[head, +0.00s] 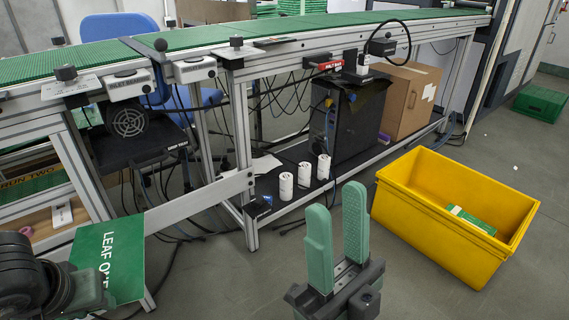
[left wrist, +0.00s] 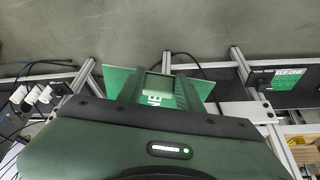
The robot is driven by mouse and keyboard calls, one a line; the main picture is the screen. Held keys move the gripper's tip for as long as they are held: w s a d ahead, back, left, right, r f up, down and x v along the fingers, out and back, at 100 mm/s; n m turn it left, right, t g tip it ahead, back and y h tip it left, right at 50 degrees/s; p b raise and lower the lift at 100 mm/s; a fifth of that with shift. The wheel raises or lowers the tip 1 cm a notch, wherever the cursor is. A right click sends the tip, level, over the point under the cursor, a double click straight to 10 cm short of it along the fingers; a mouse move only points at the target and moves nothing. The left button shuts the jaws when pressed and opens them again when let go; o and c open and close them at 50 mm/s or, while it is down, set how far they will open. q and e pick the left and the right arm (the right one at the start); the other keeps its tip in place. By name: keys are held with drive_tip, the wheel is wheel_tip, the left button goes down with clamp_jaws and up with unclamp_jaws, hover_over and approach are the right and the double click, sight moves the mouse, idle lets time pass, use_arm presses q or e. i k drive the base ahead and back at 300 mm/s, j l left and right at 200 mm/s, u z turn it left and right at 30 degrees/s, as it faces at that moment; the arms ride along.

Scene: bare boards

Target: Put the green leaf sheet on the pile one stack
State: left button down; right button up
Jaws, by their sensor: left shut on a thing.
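The green leaf sheet (head: 112,255), with white letters starting "LEAF ON", is at the lower left of the head view. My left gripper (head: 72,290) is shut on its near edge and holds it tilted in front of the bench frame. In the left wrist view the sheet (left wrist: 202,88) spreads out behind the fingers (left wrist: 158,88). A green label ending in "ONE" (left wrist: 288,72) shows on a dark surface at the right of that view; I cannot tell if a stack is there. My right gripper (head: 338,210) is empty, its green fingers apart.
A conveyor bench with a green belt (head: 200,45) crosses the head view. White rolls (head: 304,175) and a dark computer case (head: 345,120) sit on the lower shelf. A yellow bin (head: 430,235) stands on the floor at right.

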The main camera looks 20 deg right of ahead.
sight(463, 216)
drive_tip(key=l+z, duration=0.25)
drive_tip(key=z, duration=0.25)
drive_tip(key=l+z, duration=0.2)
drive_tip(key=z, duration=0.25)
drive_tip(key=i+l+z, duration=0.15)
drive_tip(key=z, duration=0.35)
drive_tip(key=i+l+z, duration=0.1)
drive_tip(key=z, duration=0.4)
drive_tip(key=i+l+z, duration=0.15)
drive_tip(key=i+l, duration=0.3)
drive_tip(key=i+l+z, duration=0.2)
drive_tip(key=i+l, duration=0.2)
drive_tip(key=i, duration=0.25)
